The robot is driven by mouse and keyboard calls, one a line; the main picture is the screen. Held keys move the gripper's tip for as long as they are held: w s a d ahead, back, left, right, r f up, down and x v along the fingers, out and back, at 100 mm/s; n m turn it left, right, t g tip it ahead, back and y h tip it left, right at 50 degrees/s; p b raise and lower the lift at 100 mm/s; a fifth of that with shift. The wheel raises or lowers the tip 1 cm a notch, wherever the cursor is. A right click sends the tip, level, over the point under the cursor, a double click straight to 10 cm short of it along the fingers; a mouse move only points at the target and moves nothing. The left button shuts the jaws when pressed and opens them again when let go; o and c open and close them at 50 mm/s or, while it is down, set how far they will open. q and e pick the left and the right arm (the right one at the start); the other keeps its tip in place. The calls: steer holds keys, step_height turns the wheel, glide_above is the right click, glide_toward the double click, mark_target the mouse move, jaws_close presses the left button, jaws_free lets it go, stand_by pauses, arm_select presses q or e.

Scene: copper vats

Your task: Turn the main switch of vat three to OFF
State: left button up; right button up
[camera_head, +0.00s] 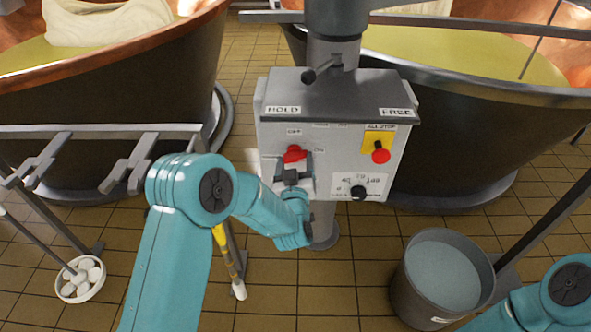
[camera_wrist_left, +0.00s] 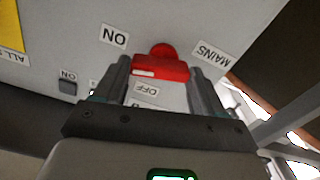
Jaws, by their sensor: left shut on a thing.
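The red main switch (camera_head: 294,153) is on the grey control box (camera_head: 275,142), at its left side. An OFF label is above it and an ON label to its right. In the left wrist view the gripper (camera_wrist_left: 160,66) has a finger at each end of the red handle (camera_wrist_left: 160,68). That view is upside down, with MAINS, ON and OFF labels around the switch. A white mark is at the handle's left end. The exact pointing is unclear. My right gripper is out of view.
The box also has a red stop button (camera_head: 381,156) on yellow and a black dial (camera_head: 358,192). Copper vats (camera_head: 110,75) stand left and right (camera_head: 470,105) behind. A bucket (camera_head: 450,270) stands at right. A rail (camera_head: 80,130) and a yellow-handled tool (camera_head: 222,240) are at left.

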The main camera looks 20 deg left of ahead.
arm_select(q)
steer(key=n+b, duration=0.3)
steer(key=b, duration=0.1)
steer(key=n+b, duration=0.3)
steer(key=b, duration=0.1)
steer(key=n+b, duration=0.3)
steer(key=b, duration=0.1)
steer(key=shift+a+f, duration=0.1)
steer(key=shift+f, duration=0.15)
steer(key=n+b, duration=0.3)
steer(key=b, duration=0.1)
steer(key=shift+r, duration=0.15)
steer(key=shift+s+a+r+n+b, duration=0.1)
steer(key=shift+n+b, duration=0.25)
steer(key=shift+n, duration=0.45)
steer(key=shift+a+r+n+b, duration=0.1)
steer(key=shift+n+b, duration=0.2)
steer(key=shift+n, duration=0.5)
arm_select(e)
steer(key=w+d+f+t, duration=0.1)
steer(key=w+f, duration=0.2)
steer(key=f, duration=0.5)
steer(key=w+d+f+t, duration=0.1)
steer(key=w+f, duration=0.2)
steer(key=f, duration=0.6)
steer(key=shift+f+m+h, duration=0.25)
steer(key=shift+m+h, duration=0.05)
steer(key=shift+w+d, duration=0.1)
